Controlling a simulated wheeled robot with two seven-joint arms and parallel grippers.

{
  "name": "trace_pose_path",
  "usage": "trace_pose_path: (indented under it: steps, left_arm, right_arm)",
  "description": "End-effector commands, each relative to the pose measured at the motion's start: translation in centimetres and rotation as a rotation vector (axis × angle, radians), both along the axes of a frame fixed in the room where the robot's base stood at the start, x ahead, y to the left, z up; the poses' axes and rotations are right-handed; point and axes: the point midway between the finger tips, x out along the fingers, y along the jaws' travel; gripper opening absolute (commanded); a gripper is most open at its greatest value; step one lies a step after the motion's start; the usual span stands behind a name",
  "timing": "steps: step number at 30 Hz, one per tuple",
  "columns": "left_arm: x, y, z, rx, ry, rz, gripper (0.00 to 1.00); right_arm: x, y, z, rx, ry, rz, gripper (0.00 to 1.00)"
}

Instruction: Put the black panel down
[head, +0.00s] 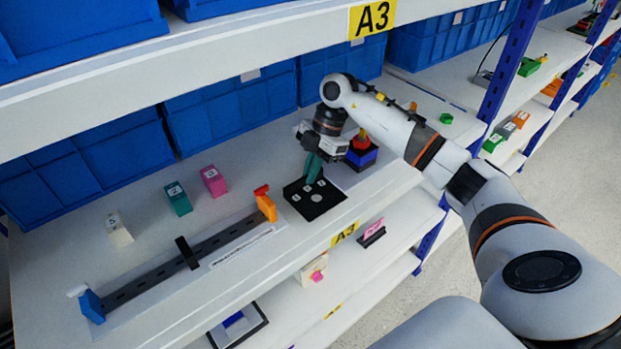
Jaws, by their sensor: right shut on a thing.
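The black panel (318,203) is a flat dark square with several pale round marks, at the middle of the upper white shelf, near its front edge. My right gripper (313,172) points down at the panel's back part and is shut on it. A narrow teal piece shows between the gripper body and the panel; the exact contact is hard to make out. The panel looks level and very near the shelf surface; I cannot tell whether it touches. My left gripper is not in view.
A blue and black box with a red and yellow top (362,152) stands close right of the gripper. A dark rail with a slider (187,252) lies to the left. Teal (178,198), pink (213,181) and white (118,230) blocks stand behind it. Blue bins (225,115) line the back.

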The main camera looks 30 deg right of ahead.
Motion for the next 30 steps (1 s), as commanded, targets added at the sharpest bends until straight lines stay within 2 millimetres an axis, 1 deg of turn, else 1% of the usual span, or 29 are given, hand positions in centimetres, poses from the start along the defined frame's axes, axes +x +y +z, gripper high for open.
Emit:
trace_pose_path:
  steps: [3, 6, 16, 17, 18, 21, 30]
  left_arm:
    - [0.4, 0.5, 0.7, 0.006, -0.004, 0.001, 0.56]
    - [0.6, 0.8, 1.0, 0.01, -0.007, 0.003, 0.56]
    - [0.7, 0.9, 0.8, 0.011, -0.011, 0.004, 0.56]
    - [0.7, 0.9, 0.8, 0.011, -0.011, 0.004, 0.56]
    - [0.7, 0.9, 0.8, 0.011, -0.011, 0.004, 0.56]
    - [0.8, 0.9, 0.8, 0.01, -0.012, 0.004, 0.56]
    - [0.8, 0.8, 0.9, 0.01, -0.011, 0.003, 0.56]
  right_arm:
    - [-0.1, 0.0, -1.6, 0.002, 0.006, -0.001, 0.0]
    - [-0.1, 0.0, -2.8, 0.001, 0.003, 0.0, 0.0]
    - [0.0, 0.0, -3.3, 0.0, 0.0, 0.0, 0.0]
    - [0.0, 0.0, -3.3, 0.0, 0.001, 0.0, 0.09]
    - [0.0, 0.0, -3.3, 0.0, 0.001, 0.0, 0.15]
    - [0.0, 0.0, -3.2, 0.0, 0.001, 0.0, 0.29]
    - [0.0, 0.0, -3.0, 0.0, 0.0, 0.0, 0.29]
